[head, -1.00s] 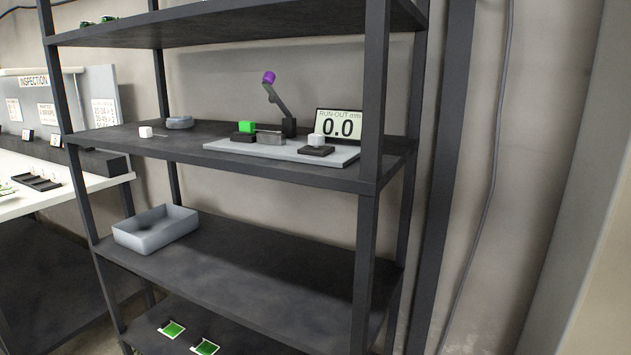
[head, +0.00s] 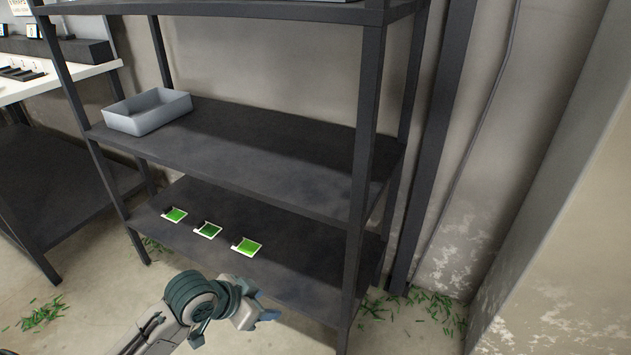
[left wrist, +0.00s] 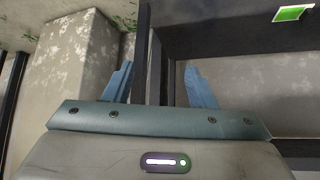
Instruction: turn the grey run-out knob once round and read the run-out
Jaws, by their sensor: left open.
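The grey run-out knob is not in view in any frame now. Only a thin sliver of the run-out tester's pale base plate (head: 335,1) shows at the top edge of the head view. My left gripper (head: 265,315) is low in front of the shelf rack, below the tester. In the left wrist view its two blue fingers (left wrist: 157,80) stand apart with nothing between them. My right gripper is not in view.
A grey bin (head: 148,112) stands on the middle shelf (head: 260,150), which is otherwise clear. Several green cards (head: 246,247) lie on the bottom shelf (head: 310,285). A dark rack post (head: 362,180) stands to the right of my gripper. Green scraps (head: 430,305) litter the floor.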

